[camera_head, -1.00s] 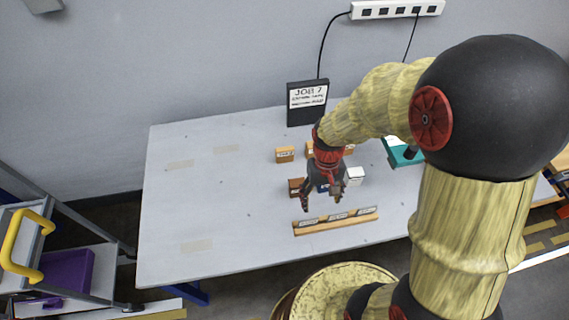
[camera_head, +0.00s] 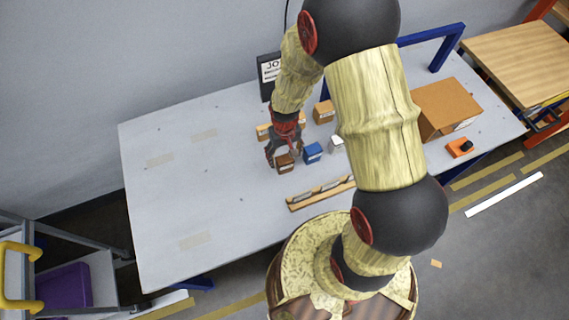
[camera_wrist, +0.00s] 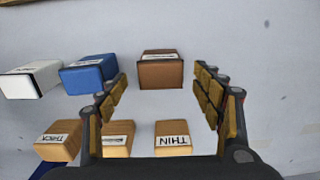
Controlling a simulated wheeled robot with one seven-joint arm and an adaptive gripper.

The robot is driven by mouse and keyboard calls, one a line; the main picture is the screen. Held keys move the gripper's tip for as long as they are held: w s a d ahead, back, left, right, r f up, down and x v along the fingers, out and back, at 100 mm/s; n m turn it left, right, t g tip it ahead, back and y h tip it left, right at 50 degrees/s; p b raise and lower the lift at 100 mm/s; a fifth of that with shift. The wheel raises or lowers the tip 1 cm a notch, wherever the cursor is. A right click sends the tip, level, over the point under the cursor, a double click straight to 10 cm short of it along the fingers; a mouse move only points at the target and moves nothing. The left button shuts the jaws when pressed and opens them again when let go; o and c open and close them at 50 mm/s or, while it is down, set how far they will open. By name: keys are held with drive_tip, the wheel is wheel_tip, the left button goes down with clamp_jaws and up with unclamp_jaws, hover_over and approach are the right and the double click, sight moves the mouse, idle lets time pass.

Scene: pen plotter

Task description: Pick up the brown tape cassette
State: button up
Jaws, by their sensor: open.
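The brown tape cassette (camera_head: 285,163) is a small brown box with a white label, standing on the grey table (camera_head: 215,215). My gripper (camera_head: 281,158) is over it in the head view and partly covers it. In the wrist view the brown cassette (camera_wrist: 160,70) lies ahead, between the lines of the two open fingers (camera_wrist: 162,95). The fingers are apart and nothing is held. I cannot tell the exact height of the fingertips over the cassette.
A blue box (camera_head: 313,152) and a white box (camera_head: 336,144) stand in a row beside the brown one. Orange-tan boxes (camera_wrist: 173,138) labelled THIN and THICK are behind. A wooden rack (camera_head: 318,193) lies in front. The table's left side is clear.

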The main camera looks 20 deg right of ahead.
sight(285, 159)
wheel_tip(285, 159, down, 3)
drive_tip(key=shift+f, duration=0.15)
drive_tip(key=c, duration=0.3)
drive_tip(key=shift+s, duration=0.1)
drive_tip(key=c, duration=1)
